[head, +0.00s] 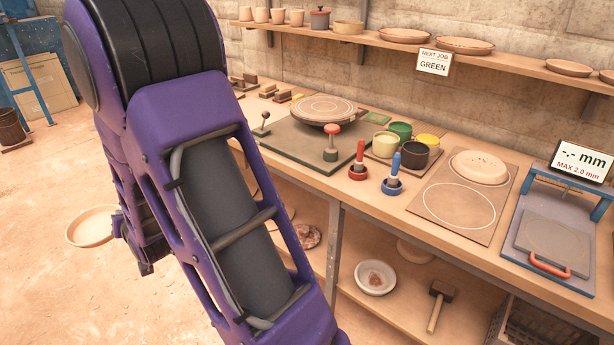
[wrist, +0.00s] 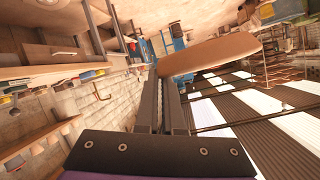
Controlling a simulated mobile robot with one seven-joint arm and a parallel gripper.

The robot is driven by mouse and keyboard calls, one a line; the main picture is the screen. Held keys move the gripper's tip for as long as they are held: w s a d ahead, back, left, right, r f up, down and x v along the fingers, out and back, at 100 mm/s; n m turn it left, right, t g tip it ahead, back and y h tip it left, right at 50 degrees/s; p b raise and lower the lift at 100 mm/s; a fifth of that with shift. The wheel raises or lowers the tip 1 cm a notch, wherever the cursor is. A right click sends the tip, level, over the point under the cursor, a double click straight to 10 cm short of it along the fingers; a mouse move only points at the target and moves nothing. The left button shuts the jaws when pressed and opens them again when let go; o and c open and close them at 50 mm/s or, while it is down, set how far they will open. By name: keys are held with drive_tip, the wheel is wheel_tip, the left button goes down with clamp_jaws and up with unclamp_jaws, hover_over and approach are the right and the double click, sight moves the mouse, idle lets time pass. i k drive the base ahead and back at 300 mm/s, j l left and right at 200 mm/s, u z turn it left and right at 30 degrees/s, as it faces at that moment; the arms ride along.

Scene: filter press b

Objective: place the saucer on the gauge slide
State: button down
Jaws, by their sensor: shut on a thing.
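A pale, shallow round saucer (head: 88,226) is at the left in the head view, off the bench and above the floor. My gripper (head: 120,228) is at its right edge, partly hidden by my purple arm. In the wrist view, my gripper (wrist: 160,75) is shut on the rim of the saucer (wrist: 212,52), which shows nearly edge-on as a brown disc. The gauge slide (head: 552,238) is a grey plate with a red handle at the right end of the bench. It is empty, on a blue frame below a display reading "-.- mm, MAX 2.0 mm".
A beige dish (head: 478,167) sits on a board (head: 430,207) with a white circle, left of the gauge. Red and blue handled tools (head: 390,178), coloured pots (head: 413,155) and a turntable (head: 323,108) stand farther left. A wall shelf (head: 385,42) holds dishes.

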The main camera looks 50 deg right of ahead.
sight(554, 238)
drive_tip(key=k+l+z, duration=0.1)
drive_tip(key=k+z, duration=0.4)
drive_tip(key=z, duration=2.2)
drive_tip(key=i+l+z, duration=0.15)
drive_tip(key=z, duration=0.2)
drive_tip(key=i+l+z, duration=0.1)
drive_tip(key=i+z, duration=0.3)
drive_tip(key=k, duration=0.1)
